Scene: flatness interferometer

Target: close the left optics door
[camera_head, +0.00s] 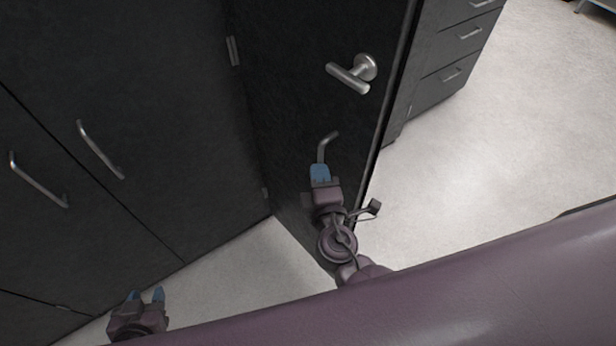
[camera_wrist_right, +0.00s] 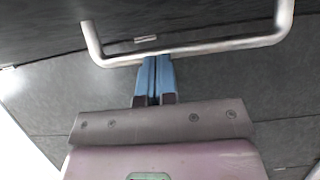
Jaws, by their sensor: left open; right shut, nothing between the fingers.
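A dark door (camera_head: 290,100), which I take to be the left optics door, stands swung open, with hinges along its left edge. It carries a silver lever handle (camera_head: 355,72) higher up and a bent bar handle (camera_head: 328,146) lower down. My right gripper (camera_head: 320,170) is at the lower end of the bar handle; its blue fingers are shut with nothing between them. In the right wrist view the closed fingertips (camera_wrist_right: 153,60) meet or overlap the bar (camera_wrist_right: 200,48); I cannot tell whether they touch. My left gripper (camera_head: 145,297) is open and empty, low at the left, away from the door.
Dark cabinet fronts with bar handles (camera_head: 100,150) (camera_head: 38,180) fill the left side and look shut. A dark drawer unit (camera_head: 450,60) stands behind the open door at the right. Pale floor (camera_head: 500,140) is clear on the right.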

